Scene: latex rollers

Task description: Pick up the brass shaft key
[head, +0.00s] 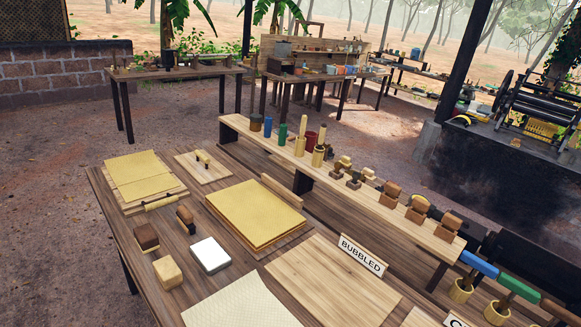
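I cannot make out a brass shaft key for certain in the head view; small parts on the benches are too tiny to tell. A roller machine (535,105) with dark cylinders stands on a dark plinth at the right edge. My gripper is not in view.
A near wooden table (120,225) holds yellow sheets (255,215), brushes, a tan block (168,272), a white block (210,255) and a "BUBBLED" sign (362,256). Other benches (180,74) stand behind. A dark post (460,70) rises at right. Dirt floor (50,200) is clear at left.

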